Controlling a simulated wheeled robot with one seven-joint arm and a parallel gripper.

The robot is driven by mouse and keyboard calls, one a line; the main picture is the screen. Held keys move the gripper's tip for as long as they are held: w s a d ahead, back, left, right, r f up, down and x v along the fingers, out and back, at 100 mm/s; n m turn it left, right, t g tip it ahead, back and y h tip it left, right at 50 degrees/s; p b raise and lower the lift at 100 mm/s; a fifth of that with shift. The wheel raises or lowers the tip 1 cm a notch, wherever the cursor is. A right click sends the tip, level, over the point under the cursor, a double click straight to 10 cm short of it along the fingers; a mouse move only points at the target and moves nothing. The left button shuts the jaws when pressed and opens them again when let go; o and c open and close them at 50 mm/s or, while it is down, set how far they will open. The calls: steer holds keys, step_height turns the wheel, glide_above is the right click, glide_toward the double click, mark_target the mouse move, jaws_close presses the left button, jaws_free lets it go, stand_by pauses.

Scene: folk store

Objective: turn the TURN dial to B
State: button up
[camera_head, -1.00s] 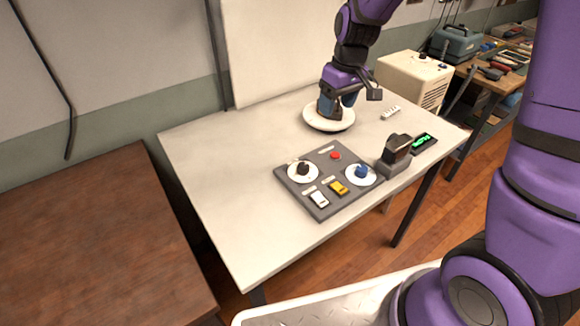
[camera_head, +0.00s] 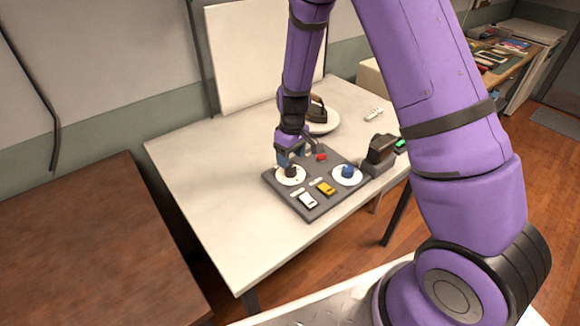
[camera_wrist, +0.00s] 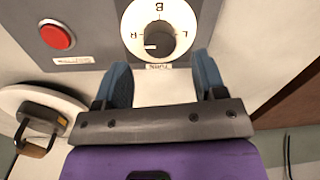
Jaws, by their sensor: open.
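The TURN dial is a dark round knob (camera_wrist: 150,38) on a white disc (camera_wrist: 176,52). Letters stand around the disc: B at the top, R at the left and L at the right in the wrist view, with the TURN label (camera_wrist: 158,67) below. A small white mark on the knob points left, toward R. In the head view the black knob (camera_head: 291,171) is at the left of the grey panel (camera_head: 318,210). My gripper (camera_wrist: 163,75) is open with blue fingers spread, just short of the knob in the wrist view. It also shows above the knob in the head view (camera_head: 289,160).
The panel also holds a red button (camera_wrist: 57,36), a blue knob (camera_head: 347,171), a white switch (camera_head: 308,199) and a yellow switch (camera_head: 326,187). A dark handled object (camera_head: 316,109) sits on a white round plate (camera_head: 330,122) behind. A black device (camera_head: 380,153) stands right. The table's left is clear.

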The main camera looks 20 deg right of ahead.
mark_target(291, 171)
steer(key=shift+a+f, duration=0.1)
steer(key=shift+f, duration=2.1)
steer(key=c, duration=0.9)
